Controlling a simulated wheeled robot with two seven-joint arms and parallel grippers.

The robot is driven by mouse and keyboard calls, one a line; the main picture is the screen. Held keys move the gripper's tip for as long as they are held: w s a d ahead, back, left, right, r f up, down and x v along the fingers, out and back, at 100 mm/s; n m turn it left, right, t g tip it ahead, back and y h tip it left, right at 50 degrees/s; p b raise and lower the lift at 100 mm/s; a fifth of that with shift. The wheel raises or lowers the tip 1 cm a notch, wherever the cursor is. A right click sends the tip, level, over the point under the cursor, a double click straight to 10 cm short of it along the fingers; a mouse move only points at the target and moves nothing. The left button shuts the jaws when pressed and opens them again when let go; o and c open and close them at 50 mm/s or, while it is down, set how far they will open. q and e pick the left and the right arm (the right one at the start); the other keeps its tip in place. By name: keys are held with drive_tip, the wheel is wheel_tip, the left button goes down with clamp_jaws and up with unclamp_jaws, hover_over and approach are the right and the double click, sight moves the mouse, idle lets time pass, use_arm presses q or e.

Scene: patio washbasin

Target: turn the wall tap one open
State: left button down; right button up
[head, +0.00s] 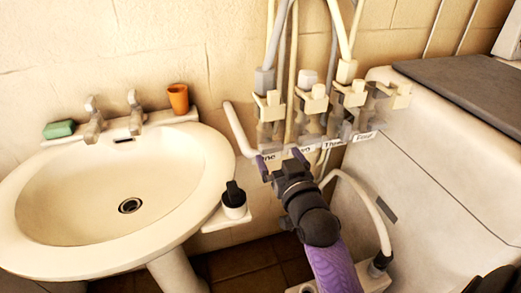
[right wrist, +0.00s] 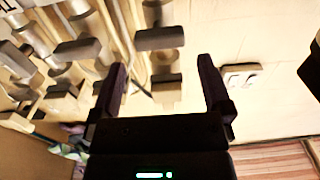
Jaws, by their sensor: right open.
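Wall tap one (head: 270,110) is the leftmost of a row of cream taps on the wall, above the label that reads "One" in part. Its lower part looks grey and see-through. My right gripper (head: 281,157) is just below it, in front of the label strip, with its fingers pointing up at the wall. In the right wrist view my right gripper (right wrist: 162,65) is open, with nothing held between its fingers. A grey and cream tap piece (right wrist: 166,88) shows beyond the gap; I cannot tell whether a finger touches it. My left gripper is not in view.
More taps stand close on the right, including one at the far right (head: 395,95), with hoses above and below. A white washbasin (head: 195,190) is on the left, with an orange cup (head: 178,99) and green soap (head: 59,129). A white machine (head: 430,160) stands at the right.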

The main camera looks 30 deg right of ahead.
sight(273, 148)
drive_tip(key=b+x, duration=0.1)
drive_tip(key=x, duration=0.4)
